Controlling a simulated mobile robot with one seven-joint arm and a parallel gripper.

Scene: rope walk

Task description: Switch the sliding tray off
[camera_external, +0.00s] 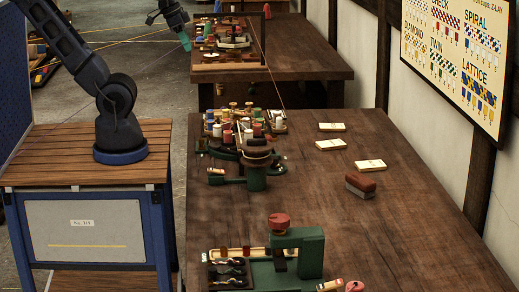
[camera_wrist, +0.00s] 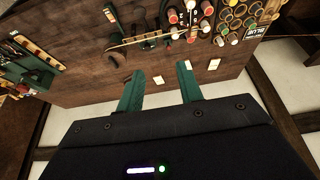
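A green machine (camera_external: 311,252) with a red knob (camera_external: 278,222) on top stands at the near end of the long wooden table. A black tray (camera_external: 212,275) with several dark curved pieces sits at its left, beside a pale rail. I cannot tell for sure which part is the sliding tray, or whether it is on or off. My gripper (camera_external: 184,41) is high at the upper left, well away from this machine. In the wrist view my gripper (camera_wrist: 160,71) has its two green fingers apart with nothing between them.
A dark green round-topped device (camera_external: 254,178) and a cluster of bobbins (camera_external: 248,128) stand mid-table. Several pale cards and a red-brown block (camera_external: 361,181) lie to the right. A second table (camera_external: 300,75) stands behind. The table's right side is mostly clear.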

